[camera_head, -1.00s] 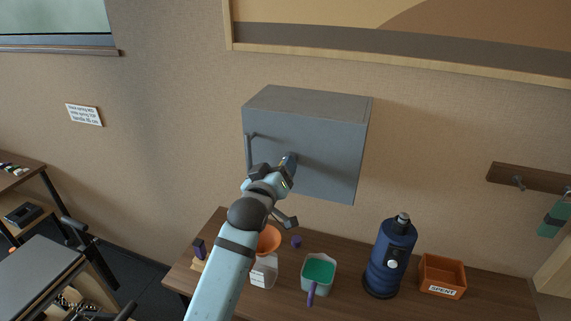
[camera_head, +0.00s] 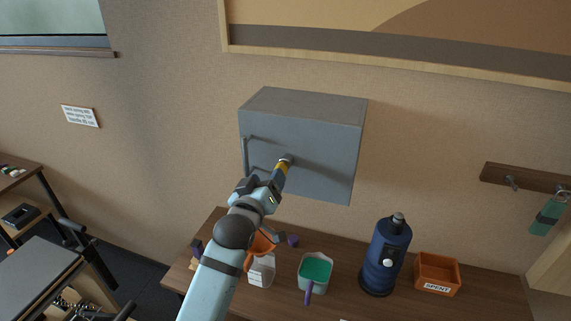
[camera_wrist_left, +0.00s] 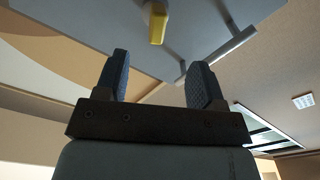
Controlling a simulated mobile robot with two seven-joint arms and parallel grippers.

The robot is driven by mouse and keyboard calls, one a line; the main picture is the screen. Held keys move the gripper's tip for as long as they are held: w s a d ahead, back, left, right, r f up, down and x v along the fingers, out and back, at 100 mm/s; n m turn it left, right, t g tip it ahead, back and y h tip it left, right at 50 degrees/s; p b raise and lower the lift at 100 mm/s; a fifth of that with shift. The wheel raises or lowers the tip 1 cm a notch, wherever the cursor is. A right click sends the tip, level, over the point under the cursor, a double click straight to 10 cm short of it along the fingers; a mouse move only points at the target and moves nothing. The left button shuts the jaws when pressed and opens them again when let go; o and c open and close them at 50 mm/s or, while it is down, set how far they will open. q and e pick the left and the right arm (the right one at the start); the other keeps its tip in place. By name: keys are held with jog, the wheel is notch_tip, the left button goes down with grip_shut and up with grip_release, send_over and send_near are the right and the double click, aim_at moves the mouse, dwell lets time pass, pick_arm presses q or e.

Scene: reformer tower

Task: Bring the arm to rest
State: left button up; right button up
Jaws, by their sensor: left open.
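My left gripper (camera_head: 262,185) is in front of the grey wall cabinet (camera_head: 325,160), at its lower left in the head view. In the left wrist view the two dark blue fingers (camera_wrist_left: 159,82) stand apart with nothing between them. A yellow-tipped knob (camera_head: 282,168) sticks out from the cabinet's front. It also shows in the left wrist view (camera_wrist_left: 157,27), beyond the fingertips and clear of them. The cabinet door looks closed, with a bar handle (camera_head: 245,155) at its left edge. My right gripper is not in view.
Below the cabinet is a wooden table (camera_head: 340,303). It bears an orange funnel (camera_head: 262,243) partly behind my arm, a tub of green material (camera_head: 316,270), a blue canister (camera_head: 386,258) and an orange bin marked SPENT (camera_head: 437,272). A hook rail (camera_head: 525,178) is at right.

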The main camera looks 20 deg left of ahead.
pick_arm(q)
jog(key=shift+n, duration=0.3)
jog(key=w+b, duration=0.1)
jog(key=w+d+b, duration=0.1)
jog(key=w, duration=0.1)
jog(key=w+d, duration=0.1)
jog(key=w, duration=0.1)
jog(key=shift+w+f+b, duration=0.25)
jog(key=shift+f+b, duration=0.05)
jog(key=shift+b, duration=0.1)
jog(key=shift+a, duration=0.1)
